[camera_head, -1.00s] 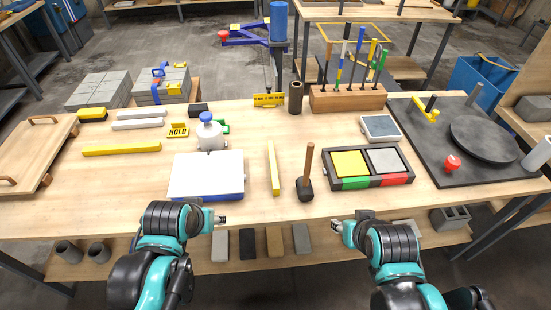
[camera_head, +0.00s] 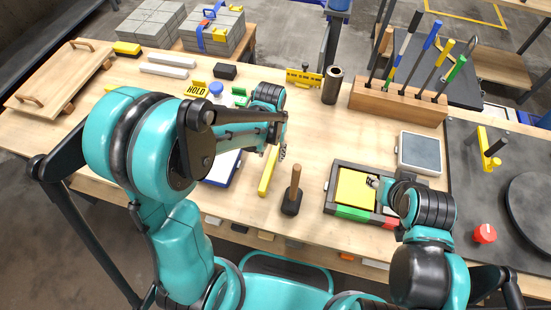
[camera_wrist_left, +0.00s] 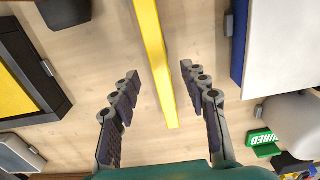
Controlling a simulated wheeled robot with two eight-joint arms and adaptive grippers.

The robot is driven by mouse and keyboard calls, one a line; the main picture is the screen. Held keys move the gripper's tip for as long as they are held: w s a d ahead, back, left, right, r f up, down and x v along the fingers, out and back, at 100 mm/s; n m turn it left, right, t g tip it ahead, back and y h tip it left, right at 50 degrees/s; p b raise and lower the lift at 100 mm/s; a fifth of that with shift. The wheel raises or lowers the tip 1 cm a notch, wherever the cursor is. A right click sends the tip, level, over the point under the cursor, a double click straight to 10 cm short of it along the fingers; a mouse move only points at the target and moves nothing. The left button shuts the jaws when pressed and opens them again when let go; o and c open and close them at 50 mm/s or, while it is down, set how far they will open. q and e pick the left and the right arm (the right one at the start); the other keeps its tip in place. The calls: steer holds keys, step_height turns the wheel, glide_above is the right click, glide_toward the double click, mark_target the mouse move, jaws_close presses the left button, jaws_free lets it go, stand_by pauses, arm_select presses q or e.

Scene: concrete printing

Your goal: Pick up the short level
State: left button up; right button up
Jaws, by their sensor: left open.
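The short level, a slim yellow bar (camera_head: 266,177), lies on the table between the white-topped blue tray and the mallet. Its far end is partly covered by my left arm. In the left wrist view the yellow bar (camera_wrist_left: 152,55) runs between the fingers of my left gripper (camera_wrist_left: 158,73). The gripper is open, and I see no finger touching the bar. In the head view my left gripper (camera_head: 282,153) is above the bar's far part. My right gripper (camera_head: 372,182) is over the two-pad tray; its finger opening is too small to judge.
The mallet (camera_head: 292,200) stands just right of the level. The black tray (camera_head: 329,200) with yellow and grey pads is further right. The white-topped tray (camera_wrist_left: 286,45) is on the level's other side, near a green sign (camera_wrist_left: 262,143). A tool rack (camera_head: 395,103) is at the back.

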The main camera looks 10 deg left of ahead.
mark_target(272, 159)
arm_select(q)
step_height(272, 159, down, 6)
steer(key=b, duration=0.2)
steer(key=shift+w+b, duration=0.15)
steer(key=shift+b, duration=0.2)
steer(key=shift+r, duration=0.1)
jaws_close()
